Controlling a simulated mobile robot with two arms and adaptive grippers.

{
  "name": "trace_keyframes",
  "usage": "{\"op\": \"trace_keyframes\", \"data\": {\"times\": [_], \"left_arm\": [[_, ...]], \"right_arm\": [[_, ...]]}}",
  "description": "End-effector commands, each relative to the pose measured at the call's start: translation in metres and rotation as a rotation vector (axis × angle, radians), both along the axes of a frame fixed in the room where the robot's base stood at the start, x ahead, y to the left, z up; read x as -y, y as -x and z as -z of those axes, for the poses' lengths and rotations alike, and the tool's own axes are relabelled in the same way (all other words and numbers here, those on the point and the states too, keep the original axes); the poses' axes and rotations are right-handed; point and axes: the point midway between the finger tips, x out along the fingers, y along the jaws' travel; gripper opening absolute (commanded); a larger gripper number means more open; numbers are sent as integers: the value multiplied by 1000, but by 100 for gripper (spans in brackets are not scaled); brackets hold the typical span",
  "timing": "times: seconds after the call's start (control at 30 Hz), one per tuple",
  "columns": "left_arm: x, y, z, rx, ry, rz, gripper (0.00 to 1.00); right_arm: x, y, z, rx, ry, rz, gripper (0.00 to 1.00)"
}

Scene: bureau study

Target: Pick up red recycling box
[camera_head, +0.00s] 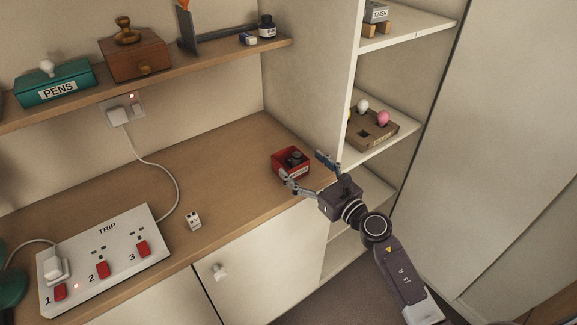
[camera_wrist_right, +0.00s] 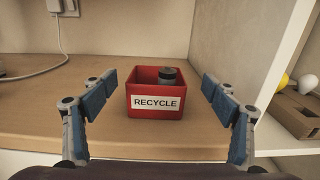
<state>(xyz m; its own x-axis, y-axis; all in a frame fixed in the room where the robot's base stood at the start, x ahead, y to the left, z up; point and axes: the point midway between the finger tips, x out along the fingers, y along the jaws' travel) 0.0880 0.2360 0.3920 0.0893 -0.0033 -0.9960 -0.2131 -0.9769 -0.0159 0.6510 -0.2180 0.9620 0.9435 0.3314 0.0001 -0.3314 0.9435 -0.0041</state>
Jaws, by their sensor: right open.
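The red recycling box (camera_head: 290,161) stands upright on the wooden desk, near its right end, in the head view. My right gripper (camera_head: 306,172) is open at the front edge of the desk, close to the box. In the wrist view its two fingers stand on either side of the box, with a gap on each side. My left gripper is not in view.
A white TRIP switch panel (camera_head: 107,257) and a small white block (camera_head: 193,221) lie on the desk (camera_head: 228,180). A white partition (camera_head: 312,80) rises right of the box, with shelves holding a cardboard tray (camera_head: 372,138). A wall shelf (camera_head: 210,53) hangs above.

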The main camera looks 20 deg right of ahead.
Motion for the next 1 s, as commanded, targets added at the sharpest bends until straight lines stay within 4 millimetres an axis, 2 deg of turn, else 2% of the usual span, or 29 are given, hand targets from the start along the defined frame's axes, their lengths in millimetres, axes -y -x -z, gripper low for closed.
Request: {"op": "trace_keyframes", "data": {"times": [0.4, 0.73, 1.0], "left_arm": [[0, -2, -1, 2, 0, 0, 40], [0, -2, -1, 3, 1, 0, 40], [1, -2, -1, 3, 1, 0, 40]], "right_arm": [[-21, -45, 9, -2, -5, 1, 80], [-22, -49, 10, -2, -3, 1, 80], [-22, -49, 10, -2, -3, 1, 50]]}}
